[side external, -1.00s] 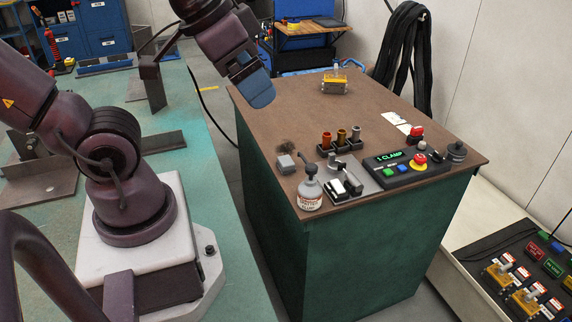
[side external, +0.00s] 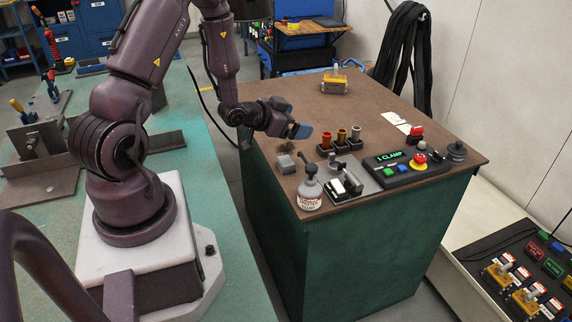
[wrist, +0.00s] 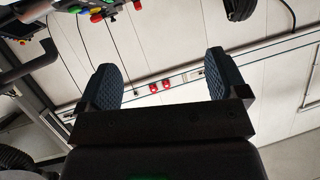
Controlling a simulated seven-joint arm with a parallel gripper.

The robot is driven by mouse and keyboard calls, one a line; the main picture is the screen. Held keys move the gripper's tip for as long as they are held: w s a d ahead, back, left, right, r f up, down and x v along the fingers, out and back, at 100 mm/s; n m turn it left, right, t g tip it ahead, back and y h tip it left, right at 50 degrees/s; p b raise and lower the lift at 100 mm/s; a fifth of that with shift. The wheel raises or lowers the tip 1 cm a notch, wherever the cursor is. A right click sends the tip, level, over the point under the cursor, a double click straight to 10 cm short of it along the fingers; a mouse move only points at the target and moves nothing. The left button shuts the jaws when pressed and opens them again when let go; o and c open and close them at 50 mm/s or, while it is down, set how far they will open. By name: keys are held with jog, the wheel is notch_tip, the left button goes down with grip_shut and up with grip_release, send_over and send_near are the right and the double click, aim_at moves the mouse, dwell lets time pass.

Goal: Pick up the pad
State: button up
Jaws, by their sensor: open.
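A small grey block (side external: 286,163), which looks like the pad, lies on the brown top of the bench (side external: 268,122) near its left edge. A dark smudge marks the top just behind it. My gripper (side external: 301,131) is above the bench, behind and a little right of the grey block, pointing sideways to the right and apart from it. In the wrist view, my gripper's (wrist: 161,62) two blue ribbed fingers are wide apart with nothing between them. The pad does not show there.
A labelled bottle (side external: 310,192) stands close in front of the block. A rack of coloured cylinders (side external: 341,144), a tray with black and white pieces (side external: 347,186) and a control box (side external: 402,166) lie to the right. A yellow fixture (side external: 335,83) stands at the back; the bench's middle is clear.

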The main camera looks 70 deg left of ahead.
jog(key=n+t, duration=0.2)
send_over(285, 161)
jog(key=s, duration=0.2)
notch_tip(285, 161, down, 5)
jog(key=shift+s+d+f, duration=0.15)
jog(key=shift+s+f, duration=0.1)
jog(key=shift+f, duration=1.65)
notch_tip(285, 161, down, 4)
jog(key=shift+r, duration=0.1)
jog(key=shift+r+x, duration=0.15)
jog(key=shift+x, duration=0.6)
jog(key=shift+r+x, duration=0.2)
jog(key=shift+x, duration=0.55)
jog(key=shift+f, duration=0.15)
jog(key=shift+c, duration=0.4)
jog(key=c, duration=0.9)
